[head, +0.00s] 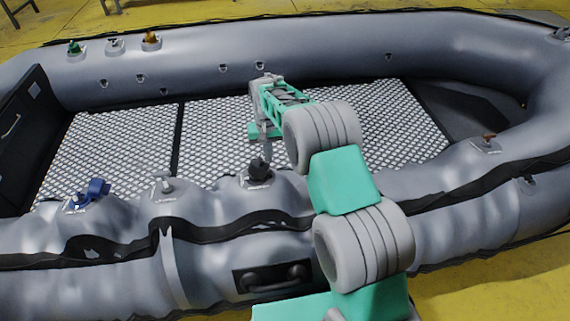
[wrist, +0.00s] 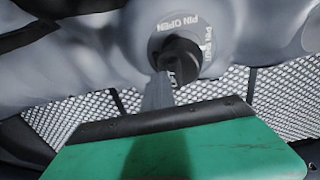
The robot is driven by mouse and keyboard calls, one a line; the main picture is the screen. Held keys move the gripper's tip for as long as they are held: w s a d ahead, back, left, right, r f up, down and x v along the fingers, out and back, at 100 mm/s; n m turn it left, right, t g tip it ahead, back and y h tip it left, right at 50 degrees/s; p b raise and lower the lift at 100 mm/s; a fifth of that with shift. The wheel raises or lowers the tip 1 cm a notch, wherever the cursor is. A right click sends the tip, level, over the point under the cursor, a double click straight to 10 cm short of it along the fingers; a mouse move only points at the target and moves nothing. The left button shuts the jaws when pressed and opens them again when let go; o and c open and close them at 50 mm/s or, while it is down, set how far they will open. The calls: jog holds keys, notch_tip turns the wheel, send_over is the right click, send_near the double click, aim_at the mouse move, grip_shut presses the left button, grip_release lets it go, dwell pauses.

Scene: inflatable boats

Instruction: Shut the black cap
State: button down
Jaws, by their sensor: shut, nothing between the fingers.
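The black cap (head: 259,168) sits on a valve on the near tube of the grey boat, at the middle of the head view. In the wrist view the black cap (wrist: 181,62) stands in a round grey valve collar with white lettering that reads "PIN OPEN". My gripper (head: 265,155) is just behind the cap in the head view, pointing down. In the wrist view my gripper (wrist: 160,88) is shut and empty, its grey finger close to the cap's lower left side. Whether it touches the cap is unclear. The finger hides part of the cap's lower edge.
Along the near tube stand a grey cap (head: 164,186) and a blue cap (head: 95,190), with a brown cap (head: 488,138) at right. Green (head: 74,47), grey (head: 114,43) and orange (head: 151,38) caps stand on the far tube. The patterned floor (head: 120,140) is clear.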

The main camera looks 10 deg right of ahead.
aim_at(255, 162)
jog(key=shift+a+f, duration=0.2)
jog(key=shift+a, duration=1.25)
jog(key=shift+s+a+f, duration=0.25)
jog(key=shift+a+f, duration=0.2)
jog(key=shift+a, duration=0.25)
jog(key=r+p, duration=0.1)
jog(key=r, duration=0.1)
jog(key=r+p, duration=0.2)
jog(key=r, duration=0.1)
jog(key=r+p, duration=0.2)
jog(key=shift+w+a+r, duration=0.1)
jog(key=shift+a+r, duration=0.2)
jog(key=shift+a, duration=0.05)
jog(key=shift+d+f, duration=0.15)
jog(key=shift+d, duration=0.2)
